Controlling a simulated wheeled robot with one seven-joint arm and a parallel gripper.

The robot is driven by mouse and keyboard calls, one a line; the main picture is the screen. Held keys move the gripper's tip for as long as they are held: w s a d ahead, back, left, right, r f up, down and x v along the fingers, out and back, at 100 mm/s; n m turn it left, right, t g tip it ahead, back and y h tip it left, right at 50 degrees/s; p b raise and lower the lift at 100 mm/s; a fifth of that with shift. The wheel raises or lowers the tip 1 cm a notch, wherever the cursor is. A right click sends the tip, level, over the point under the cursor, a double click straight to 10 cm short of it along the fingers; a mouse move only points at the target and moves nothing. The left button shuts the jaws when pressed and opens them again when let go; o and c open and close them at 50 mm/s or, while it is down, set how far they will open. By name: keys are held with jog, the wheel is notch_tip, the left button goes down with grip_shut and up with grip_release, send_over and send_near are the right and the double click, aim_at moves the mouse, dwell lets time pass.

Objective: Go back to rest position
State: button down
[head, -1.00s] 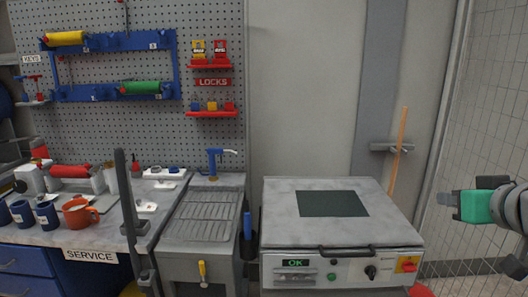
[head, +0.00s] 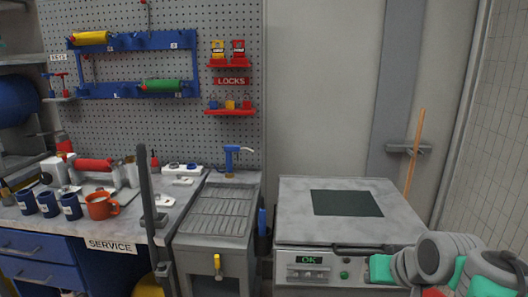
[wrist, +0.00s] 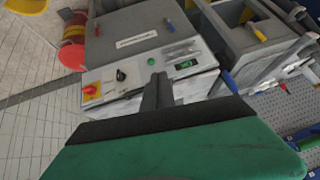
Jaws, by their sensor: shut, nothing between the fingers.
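My gripper (wrist: 157,92) shows in the wrist view as two dark fingers held together, with nothing between them. The green body behind the fingers fills the bottom of that view. In the head view my arm is folded low at the right, and its green end piece (head: 380,268) overlaps the front panel of the coater machine. The fingers cannot be made out there. The coater machine (head: 300,205) has a pale top with a dark square and a lit OK display (head: 308,260). Its panel also shows in the wrist view (wrist: 140,62), beyond the fingers.
A grey sink unit (head: 215,215) stands left of the machine. The service bench (head: 150,225) holds blue mugs and an orange mug (head: 102,205). A pegboard rack with rollers (head: 165,86) hangs behind. A mesh fence (head: 500,130) stands at the right.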

jog(key=s+a+f+n+g, duration=0.1)
jog(key=s+a+f+g, duration=0.2)
jog(key=s+a+f, duration=0.3)
jog(key=s+a+f+g, duration=0.25)
jog(key=s+f, duration=0.25)
jog(key=f, duration=0.4)
notch_tip(320, 180, up, 12)
jog(key=w+t+h+p, duration=0.1)
jog(key=p, duration=0.7)
jog(key=shift+w+a+f, duration=0.2)
jog(key=shift+a, duration=0.1)
jog(key=shift+d, duration=0.1)
